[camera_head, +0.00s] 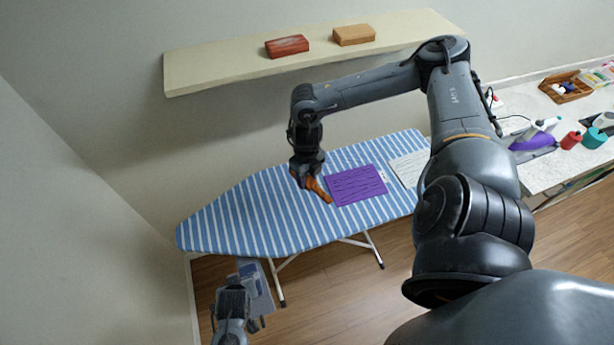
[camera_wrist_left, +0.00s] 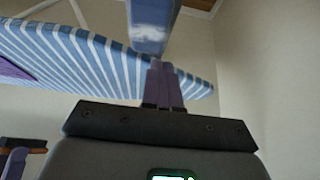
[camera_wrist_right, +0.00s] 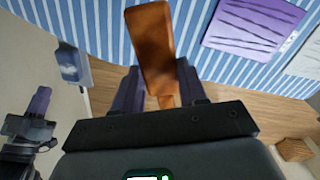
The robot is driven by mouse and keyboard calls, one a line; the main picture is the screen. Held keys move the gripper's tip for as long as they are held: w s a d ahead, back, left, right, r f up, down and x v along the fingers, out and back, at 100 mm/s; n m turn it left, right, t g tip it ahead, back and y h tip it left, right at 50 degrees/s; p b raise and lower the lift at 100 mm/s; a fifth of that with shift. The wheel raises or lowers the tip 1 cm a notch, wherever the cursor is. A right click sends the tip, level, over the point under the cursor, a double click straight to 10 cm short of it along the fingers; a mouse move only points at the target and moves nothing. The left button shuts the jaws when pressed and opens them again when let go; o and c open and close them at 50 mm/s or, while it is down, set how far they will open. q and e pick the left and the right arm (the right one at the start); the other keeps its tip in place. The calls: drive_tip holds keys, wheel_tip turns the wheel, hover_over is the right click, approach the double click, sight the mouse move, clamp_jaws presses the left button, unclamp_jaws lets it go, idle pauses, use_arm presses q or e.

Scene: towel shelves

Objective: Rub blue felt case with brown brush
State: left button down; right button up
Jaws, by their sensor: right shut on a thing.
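My right gripper (camera_wrist_right: 160,92) is shut on the brown brush (camera_wrist_right: 150,45). In the head view the brush (camera_head: 317,189) is tilted over the ironing board, beside a purple cloth. The blue felt case (camera_head: 258,288) is low at the left in the head view, at my left gripper (camera_head: 250,300). In the left wrist view the case (camera_wrist_left: 150,28) has a whitish patch, and the left fingers (camera_wrist_left: 163,72) are close together at its near end. The case also shows in the right wrist view (camera_wrist_right: 72,66). The brush and the case are apart.
The blue and white striped ironing board (camera_head: 250,210) bears a purple cloth (camera_head: 356,185) and a white cloth (camera_head: 408,167). A wall shelf (camera_head: 210,70) holds a red block (camera_head: 287,46) and a tan block (camera_head: 354,35). A counter (camera_head: 545,170) with bottles is at the right.

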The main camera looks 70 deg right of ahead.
idle(0.3)
